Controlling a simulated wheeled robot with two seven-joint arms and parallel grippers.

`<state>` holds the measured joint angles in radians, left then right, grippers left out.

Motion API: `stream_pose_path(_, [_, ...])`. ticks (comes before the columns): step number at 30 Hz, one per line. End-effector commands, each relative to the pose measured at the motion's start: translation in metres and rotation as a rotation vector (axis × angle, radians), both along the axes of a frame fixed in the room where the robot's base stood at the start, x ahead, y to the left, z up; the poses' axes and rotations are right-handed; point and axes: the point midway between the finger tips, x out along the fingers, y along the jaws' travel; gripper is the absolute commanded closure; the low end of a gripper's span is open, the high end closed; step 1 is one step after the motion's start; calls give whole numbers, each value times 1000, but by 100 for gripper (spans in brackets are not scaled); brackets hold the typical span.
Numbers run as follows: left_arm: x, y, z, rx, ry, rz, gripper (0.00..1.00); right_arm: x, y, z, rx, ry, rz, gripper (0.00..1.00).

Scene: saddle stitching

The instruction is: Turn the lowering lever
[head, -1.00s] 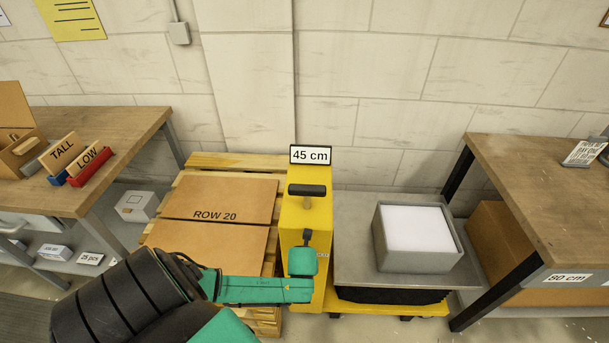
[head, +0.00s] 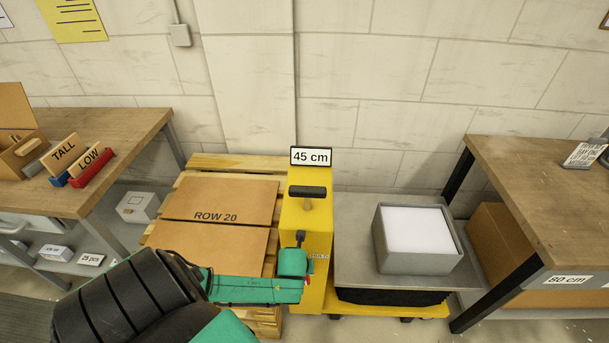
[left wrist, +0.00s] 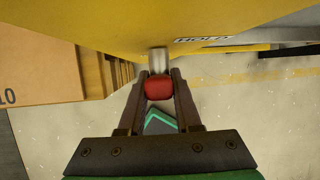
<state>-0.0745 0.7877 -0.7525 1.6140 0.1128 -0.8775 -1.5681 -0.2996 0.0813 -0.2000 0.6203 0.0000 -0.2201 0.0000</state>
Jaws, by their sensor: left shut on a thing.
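The lowering lever shows in the left wrist view as a red knob (left wrist: 159,87) on a short metal stem that comes out of the yellow lift column (left wrist: 110,25). My left gripper (left wrist: 160,90) is shut on the red knob, with one finger on each side. In the head view the yellow lift column (head: 319,220) stands at the middle with a "45 cm" sign (head: 311,156) on top. My left gripper (head: 302,262) is at the column's front face there, and the knob is mostly hidden by it. My right gripper is not in view.
A grey lift platform (head: 355,225) right of the column carries a grey box (head: 418,265) of white sheets. A pallet with cartons (head: 225,198) marked "ROW 20" stands to the left. Wooden tables stand at left (head: 120,130) and right (head: 530,180).

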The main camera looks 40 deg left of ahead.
Motion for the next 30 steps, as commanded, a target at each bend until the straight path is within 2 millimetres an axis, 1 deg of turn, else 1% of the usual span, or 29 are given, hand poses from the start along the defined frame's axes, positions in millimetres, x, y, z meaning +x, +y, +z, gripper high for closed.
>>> stream_pose_path(3, [-3,4,0,-60,-44,-1,100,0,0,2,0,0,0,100])
stream_pose_path(7, [-5,7,-2,-146,-110,-1,100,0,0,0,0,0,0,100])
stream_pose_path(14, [-10,12,-10,-318,-240,3,100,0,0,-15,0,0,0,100])
stream_pose_path(23, [-14,17,-19,-547,-415,7,100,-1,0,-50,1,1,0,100])
stream_pose_path(30, [-15,21,-26,-727,-555,7,100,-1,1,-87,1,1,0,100])
